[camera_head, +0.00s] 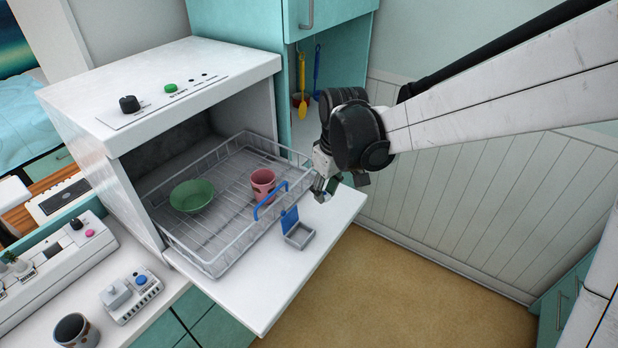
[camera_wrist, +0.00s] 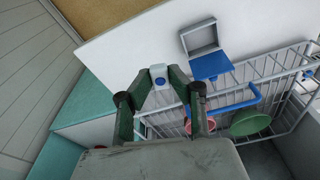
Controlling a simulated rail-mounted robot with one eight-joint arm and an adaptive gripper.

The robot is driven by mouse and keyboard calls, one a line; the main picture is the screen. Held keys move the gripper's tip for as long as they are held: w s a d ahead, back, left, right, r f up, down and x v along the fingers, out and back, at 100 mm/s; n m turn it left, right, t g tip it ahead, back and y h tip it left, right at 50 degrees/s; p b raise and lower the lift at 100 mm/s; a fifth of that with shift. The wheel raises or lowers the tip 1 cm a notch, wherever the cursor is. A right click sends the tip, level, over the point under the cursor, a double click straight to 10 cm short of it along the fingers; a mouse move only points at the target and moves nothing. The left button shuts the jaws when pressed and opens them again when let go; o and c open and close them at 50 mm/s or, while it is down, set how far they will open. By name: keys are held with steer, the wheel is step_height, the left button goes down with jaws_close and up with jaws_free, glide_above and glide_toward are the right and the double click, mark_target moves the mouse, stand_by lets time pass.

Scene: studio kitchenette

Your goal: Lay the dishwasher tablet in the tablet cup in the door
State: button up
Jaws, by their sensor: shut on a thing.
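The dishwasher tablet (camera_wrist: 159,78), white with a blue spot, sits between my fingertips in the wrist view. My gripper (camera_wrist: 162,77) is shut on it. In the head view my gripper (camera_head: 326,190) is above the right end of the dishwasher door (camera_head: 262,290), which is folded down flat. The tablet cup (camera_head: 299,236) is a small grey square tray in the door, with its blue lid (camera_head: 290,219) standing open. In the wrist view the cup (camera_wrist: 197,38) and lid (camera_wrist: 210,66) lie to the right of the tablet, apart from it. The cup looks empty.
A wire rack (camera_head: 213,248) is pulled out over the door, holding a green bowl (camera_head: 192,196) and a pink cup (camera_head: 262,184). Its blue handle (camera_head: 268,204) rises close to the lid. The door's front strip is clear. Teal cabinets and a panelled wall stand behind.

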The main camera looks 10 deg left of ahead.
steer(key=s+a+f+n, duration=0.1)
steer(key=s+a+n+p, duration=0.1)
steer(key=s+a, duration=0.1)
steer(key=s+a+f, duration=0.1)
steer(key=s+a, duration=0.1)
steer(key=shift+s+f+n, duration=0.15)
steer(key=shift+f+n, duration=0.2)
steer(key=shift+n, duration=0.05)
steer(key=shift+s+a+f, duration=0.1)
steer(key=shift+f, duration=0.05)
steer(key=shift+f+b, duration=0.65)
steer(key=shift+f, duration=1.2)
steer(key=shift+f+b, duration=0.45)
steer(key=shift+b, duration=0.55)
stand_by(0.5)
steer(key=o, duration=1.4)
steer(key=shift+r+p, duration=2.2)
steer(key=shift+r, duration=1.85)
